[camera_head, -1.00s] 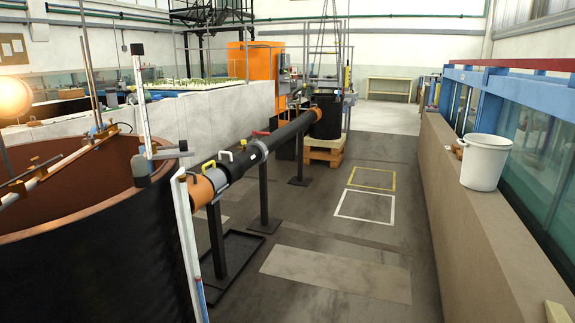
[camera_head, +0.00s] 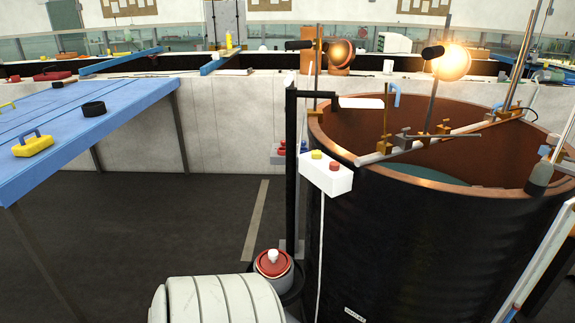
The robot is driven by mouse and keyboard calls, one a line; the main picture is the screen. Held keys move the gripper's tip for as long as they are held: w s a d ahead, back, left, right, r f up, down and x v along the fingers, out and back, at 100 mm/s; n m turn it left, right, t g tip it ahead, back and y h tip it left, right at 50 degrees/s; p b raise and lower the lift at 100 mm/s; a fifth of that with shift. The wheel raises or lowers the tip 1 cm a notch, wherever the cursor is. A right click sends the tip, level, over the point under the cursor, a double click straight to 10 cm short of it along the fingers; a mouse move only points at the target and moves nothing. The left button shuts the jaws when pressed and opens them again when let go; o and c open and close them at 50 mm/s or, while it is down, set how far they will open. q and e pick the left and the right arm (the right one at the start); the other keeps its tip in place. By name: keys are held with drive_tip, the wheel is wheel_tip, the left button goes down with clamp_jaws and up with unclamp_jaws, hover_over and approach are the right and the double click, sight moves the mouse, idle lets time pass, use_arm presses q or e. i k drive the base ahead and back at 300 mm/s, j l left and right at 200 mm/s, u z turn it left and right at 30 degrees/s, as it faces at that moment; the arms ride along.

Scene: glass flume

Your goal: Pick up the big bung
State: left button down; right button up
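I cannot pick out the big bung for certain. A short black round piece (camera_head: 94,108) with a darker top lies on the blue table (camera_head: 130,91) at the left, and I cannot tell whether it is a bung. Neither of my grippers shows in the head view.
A yellow block with a handle (camera_head: 33,144) sits on the blue table. A large black tank with a copper rim (camera_head: 400,230) fills the right. A red-lidded pot (camera_head: 272,264) and a white ribbed cylinder (camera_head: 215,300) are in front. Dark floor between is clear.

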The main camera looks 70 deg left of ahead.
sight(273, 261)
drive_tip(key=u, duration=2.3)
drive_tip(key=i+z, duration=0.25)
drive_tip(key=i+j+z, duration=0.1)
drive_tip(key=z, duration=0.2)
drive_tip(key=j, duration=0.1)
